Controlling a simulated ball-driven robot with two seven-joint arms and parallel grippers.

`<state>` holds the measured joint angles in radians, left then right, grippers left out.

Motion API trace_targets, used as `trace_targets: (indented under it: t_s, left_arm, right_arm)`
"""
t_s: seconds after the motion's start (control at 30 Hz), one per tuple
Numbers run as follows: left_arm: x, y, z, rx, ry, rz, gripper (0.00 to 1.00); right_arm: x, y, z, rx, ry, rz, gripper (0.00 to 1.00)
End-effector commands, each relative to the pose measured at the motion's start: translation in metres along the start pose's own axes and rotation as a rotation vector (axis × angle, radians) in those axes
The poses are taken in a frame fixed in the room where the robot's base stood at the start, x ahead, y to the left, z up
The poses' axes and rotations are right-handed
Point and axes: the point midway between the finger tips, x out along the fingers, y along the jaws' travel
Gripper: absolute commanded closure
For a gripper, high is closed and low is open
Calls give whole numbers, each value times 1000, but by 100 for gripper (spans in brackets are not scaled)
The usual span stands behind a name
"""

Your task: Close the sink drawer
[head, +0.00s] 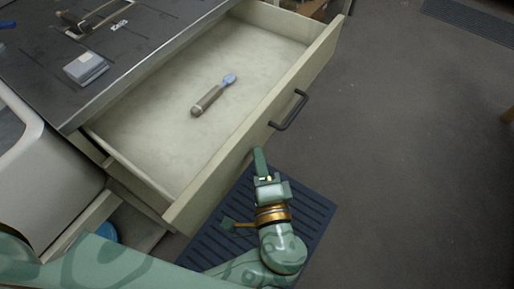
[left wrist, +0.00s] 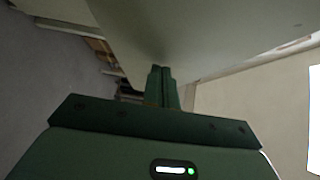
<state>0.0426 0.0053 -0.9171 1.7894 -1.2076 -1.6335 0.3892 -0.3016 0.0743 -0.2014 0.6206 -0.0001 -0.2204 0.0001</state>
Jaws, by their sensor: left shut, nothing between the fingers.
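The sink drawer (head: 255,130) is pulled out from under the dark counter in the head view. Its cream front panel has a dark bar handle (head: 290,110). A spoon-like tool with a brown handle and bluish end (head: 212,95) lies inside. My left gripper (head: 259,160) is shut and empty, close to the outer face of the drawer front, below and left of the handle. In the left wrist view the shut fingers (left wrist: 161,82) point at a pale panel that fills the top; I cannot tell whether they touch it. My right gripper is not in view.
A grey box (head: 85,67) sits on the dark counter (head: 140,35). A white rounded bin or chair (head: 45,180) stands at the left. A lower compartment shows beneath the drawer. A dark ribbed mat (head: 310,215) lies on the floor, which is clear to the right.

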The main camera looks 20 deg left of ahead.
Motion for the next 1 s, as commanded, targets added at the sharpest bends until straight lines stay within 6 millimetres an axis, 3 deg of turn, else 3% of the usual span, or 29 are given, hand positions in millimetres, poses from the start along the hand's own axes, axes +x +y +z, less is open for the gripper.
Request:
trace_targets:
  t_s: [0.63, 0.87, 1.0]
  left_arm:
    - [1, -2, 5, 1, -2, -1, 100]
    - [26, -5, 31, 2, -2, -5, 100]
    - [51, -6, 56, 2, -3, -7, 100]
  right_arm:
    - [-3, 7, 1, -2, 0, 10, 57]
    - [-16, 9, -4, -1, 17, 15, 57]
    - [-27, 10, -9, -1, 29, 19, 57]
